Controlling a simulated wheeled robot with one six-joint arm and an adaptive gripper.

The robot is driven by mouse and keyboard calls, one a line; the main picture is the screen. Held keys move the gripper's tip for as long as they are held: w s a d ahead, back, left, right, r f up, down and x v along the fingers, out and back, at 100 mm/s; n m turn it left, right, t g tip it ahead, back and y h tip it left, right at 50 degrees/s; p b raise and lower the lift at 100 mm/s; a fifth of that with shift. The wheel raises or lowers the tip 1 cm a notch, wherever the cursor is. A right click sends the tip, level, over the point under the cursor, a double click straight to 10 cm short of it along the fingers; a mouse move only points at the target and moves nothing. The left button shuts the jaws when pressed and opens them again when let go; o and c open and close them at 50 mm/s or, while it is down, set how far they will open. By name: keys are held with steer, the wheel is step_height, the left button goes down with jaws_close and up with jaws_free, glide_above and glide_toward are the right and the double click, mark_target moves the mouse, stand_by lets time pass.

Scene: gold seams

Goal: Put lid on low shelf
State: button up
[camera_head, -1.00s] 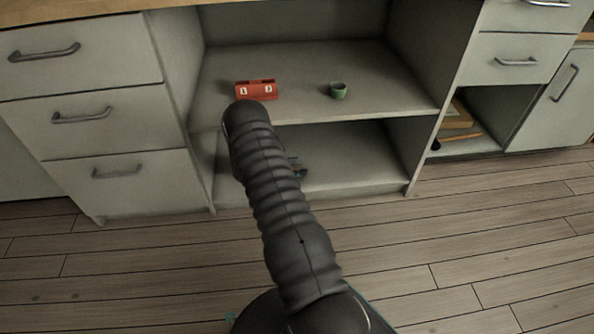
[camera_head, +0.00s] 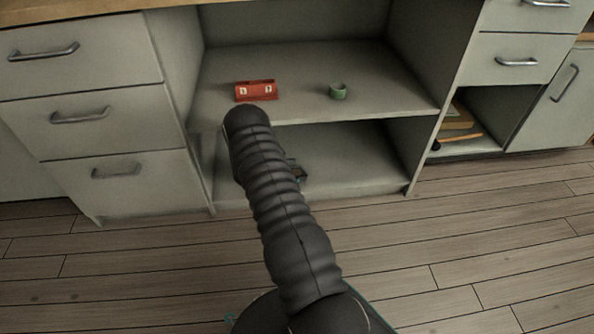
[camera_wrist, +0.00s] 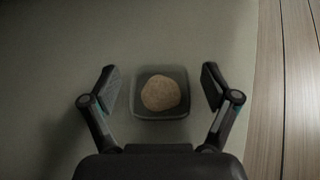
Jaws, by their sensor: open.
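In the wrist view, a dark, square, shallow piece (camera_wrist: 146,107) lies on the pale shelf surface, with a round beige thing (camera_wrist: 160,93) in its middle. I cannot tell whether the square piece is the lid or a dish. My gripper (camera_wrist: 164,84) is open, one finger on each side of the square piece, with gaps on both sides. In the head view my arm hides most of the gripper; a dark part of it (camera_head: 298,172) shows over the low shelf (camera_head: 350,168). The square piece cannot be made out there.
The upper shelf (camera_head: 300,105) holds a red block with white number tiles (camera_head: 256,91) and a small green cup (camera_head: 338,91). Drawers (camera_head: 82,116) stand left. A cubby at right holds a wooden box (camera_head: 457,120). The low shelf's right side looks clear.

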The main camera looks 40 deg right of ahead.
steer(key=p+v, duration=0.1)
steer(key=v, duration=0.6)
steer(key=shift+a+r, duration=0.15)
steer(key=shift+a, duration=0.1)
